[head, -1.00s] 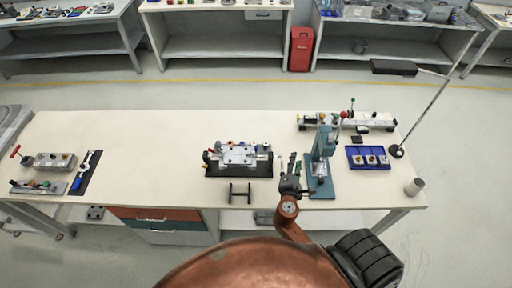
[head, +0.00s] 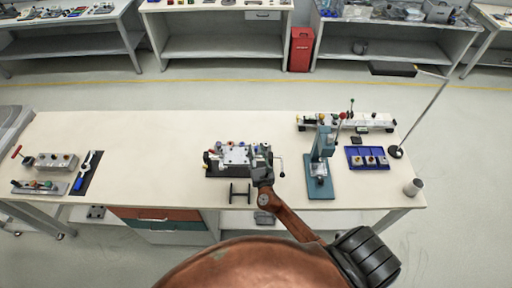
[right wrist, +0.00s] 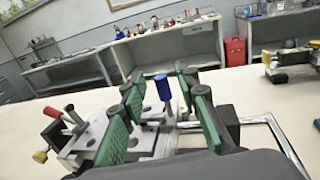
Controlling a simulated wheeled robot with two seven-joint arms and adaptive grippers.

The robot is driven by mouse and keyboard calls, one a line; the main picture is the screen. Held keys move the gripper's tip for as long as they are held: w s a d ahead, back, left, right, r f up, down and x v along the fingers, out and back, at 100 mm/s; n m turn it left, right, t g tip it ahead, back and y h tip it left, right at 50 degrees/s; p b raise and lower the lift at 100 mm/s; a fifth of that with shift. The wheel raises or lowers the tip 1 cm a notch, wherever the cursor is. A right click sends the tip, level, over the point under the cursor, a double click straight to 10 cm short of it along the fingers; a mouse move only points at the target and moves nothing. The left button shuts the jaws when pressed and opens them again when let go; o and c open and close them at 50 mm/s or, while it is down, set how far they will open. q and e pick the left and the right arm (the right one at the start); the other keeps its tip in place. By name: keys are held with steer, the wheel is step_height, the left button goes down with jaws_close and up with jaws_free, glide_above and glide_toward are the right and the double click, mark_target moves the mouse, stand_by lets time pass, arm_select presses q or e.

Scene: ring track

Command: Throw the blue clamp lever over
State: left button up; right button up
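The clamping fixture (head: 234,156) sits on the white bench near the middle of the head view, on a dark base. The right wrist view shows the blue clamp lever (right wrist: 162,86), its blue knob standing about upright on the fixture. My right gripper (head: 262,163) is at the fixture's right end. Its green-padded fingers are open, on either side of the blue knob, with a visible gap to it. The knob is hard to make out in the head view, partly behind the gripper. My left gripper is not in view.
A teal press (head: 319,170) stands right of the fixture, with a blue tray (head: 368,158) beyond it. A bent metal handle (right wrist: 268,124) sticks out close to the fingers. A small black stand (head: 240,192) is at the bench's front edge.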

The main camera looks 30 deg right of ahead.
steer(key=shift+x, duration=0.75)
steer(key=shift+c, duration=0.4)
jaws_close()
